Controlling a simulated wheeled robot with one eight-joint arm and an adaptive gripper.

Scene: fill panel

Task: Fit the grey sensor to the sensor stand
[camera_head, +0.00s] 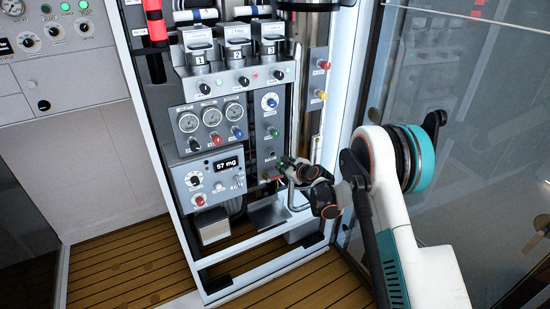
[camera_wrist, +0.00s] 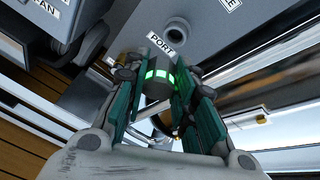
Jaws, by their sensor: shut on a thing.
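My gripper (camera_wrist: 158,76) is shut on a grey cylindrical piece (camera_wrist: 157,90) with a band of bright green lights, which looks like the grey sensor. The piece sits between the two dark green fingers, its lower part partly hidden by them. In the head view my gripper (camera_head: 285,176) is in front of the lower right of the panel, and the held piece is too small to make out. In the wrist view a round port (camera_wrist: 177,27) with a PORT label (camera_wrist: 160,43) is just beyond the fingertips, apart from the piece. I cannot clearly identify the sensor stand.
The panel (camera_head: 215,120) carries gauges (camera_head: 211,116), knobs and a display reading 57 mg (camera_head: 228,164). A white frame (camera_head: 150,120) and a glass wall (camera_head: 450,120) flank it. Free wooden floor (camera_head: 120,275) lies below.

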